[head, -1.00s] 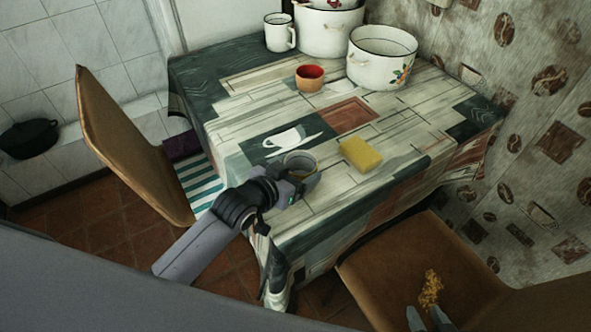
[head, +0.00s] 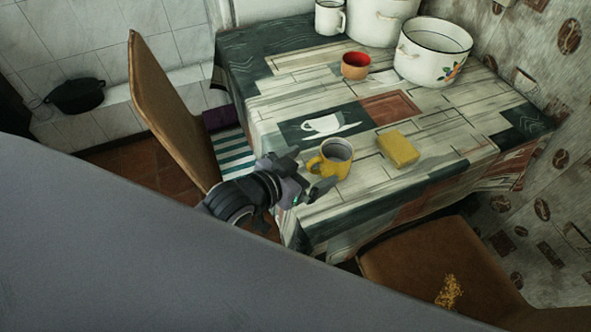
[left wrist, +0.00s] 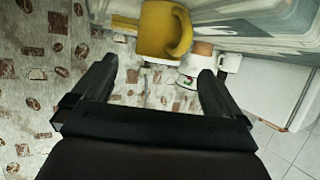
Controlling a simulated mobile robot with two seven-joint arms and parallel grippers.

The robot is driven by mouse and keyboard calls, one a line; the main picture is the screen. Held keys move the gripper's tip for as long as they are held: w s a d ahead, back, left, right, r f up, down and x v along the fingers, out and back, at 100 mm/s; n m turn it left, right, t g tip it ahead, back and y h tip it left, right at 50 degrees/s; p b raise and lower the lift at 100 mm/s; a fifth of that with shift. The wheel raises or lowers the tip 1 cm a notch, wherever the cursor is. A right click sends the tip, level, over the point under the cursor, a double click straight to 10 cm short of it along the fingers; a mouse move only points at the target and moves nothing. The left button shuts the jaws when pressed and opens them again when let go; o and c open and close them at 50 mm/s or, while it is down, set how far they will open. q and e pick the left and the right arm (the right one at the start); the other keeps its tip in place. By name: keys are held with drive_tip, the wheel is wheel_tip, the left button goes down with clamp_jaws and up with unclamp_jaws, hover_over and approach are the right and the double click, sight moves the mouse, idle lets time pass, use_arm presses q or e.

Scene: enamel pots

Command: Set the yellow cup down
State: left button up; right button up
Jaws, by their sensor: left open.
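The yellow cup (head: 343,171) stands upright on the table (head: 290,95) near its front edge, its handle toward my left gripper (head: 314,178). The inside of the cup looks grey. My left gripper is open and empty, just to the left and front of the cup. In the left wrist view the cup (left wrist: 156,30) shows at the top, beyond the open fingers (left wrist: 158,68) and apart from them, with its handle on the right. My right gripper is out of view.
A yellow sponge (head: 398,149) lies right of the cup. An orange-brown cup with a red inside (head: 355,67), a white mug (head: 329,18) and white enamel pots (head: 432,62) stand farther back. Chairs flank the table at left (head: 165,105) and front right (head: 420,258).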

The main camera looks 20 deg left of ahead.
use_arm(q)
drive_tip(key=s+a+f+n+g+y, duration=0.1)
drive_tip(key=s+a+f, duration=0.2)
drive_tip(key=s+f, duration=0.3)
drive_tip(key=s+a+f+n+g+y, duration=0.1)
drive_tip(key=s+a+f, duration=0.2)
drive_tip(key=s+f, duration=0.3)
drive_tip(key=s, duration=0.2)
drive_tip(key=shift+s+a+f+y, duration=0.15)
drive_tip(key=shift+s+f+y, duration=0.2)
drive_tip(key=shift+s+y, duration=0.05)
